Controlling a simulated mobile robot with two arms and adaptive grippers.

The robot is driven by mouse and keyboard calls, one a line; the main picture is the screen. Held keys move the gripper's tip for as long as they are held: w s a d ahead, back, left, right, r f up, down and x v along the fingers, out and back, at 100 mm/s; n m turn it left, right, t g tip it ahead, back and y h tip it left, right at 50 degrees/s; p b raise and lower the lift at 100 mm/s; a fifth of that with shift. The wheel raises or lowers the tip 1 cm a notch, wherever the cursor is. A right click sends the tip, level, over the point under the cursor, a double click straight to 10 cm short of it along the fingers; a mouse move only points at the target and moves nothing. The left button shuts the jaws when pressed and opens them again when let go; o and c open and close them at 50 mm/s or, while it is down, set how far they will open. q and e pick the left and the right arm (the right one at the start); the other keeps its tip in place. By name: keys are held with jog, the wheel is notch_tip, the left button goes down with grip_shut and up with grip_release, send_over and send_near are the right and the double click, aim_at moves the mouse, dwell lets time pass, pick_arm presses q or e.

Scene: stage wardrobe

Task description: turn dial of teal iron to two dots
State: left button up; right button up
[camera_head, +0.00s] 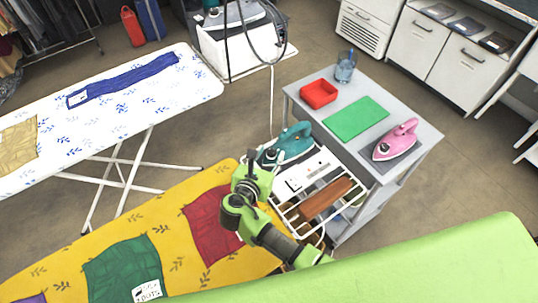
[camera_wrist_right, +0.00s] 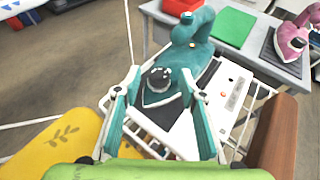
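My right gripper (camera_head: 252,165) is beside the iron in the head view. In the wrist view its two teal fingers (camera_wrist_right: 160,88) are spread, with the dial between and beyond their tips. Contact is not visible. The dial's dot marks are too small to read. My left gripper is not in view.
The table carries a red tray (camera_head: 319,93), a green mat (camera_head: 356,118), a glass (camera_head: 345,66) and a pink iron (camera_head: 397,140). The wire rack (camera_head: 290,212) holds a brown wooden piece (camera_head: 325,199). A yellow ironing board (camera_head: 172,205) lies left of my right arm.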

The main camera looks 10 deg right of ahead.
jog(key=v, duration=1.2)
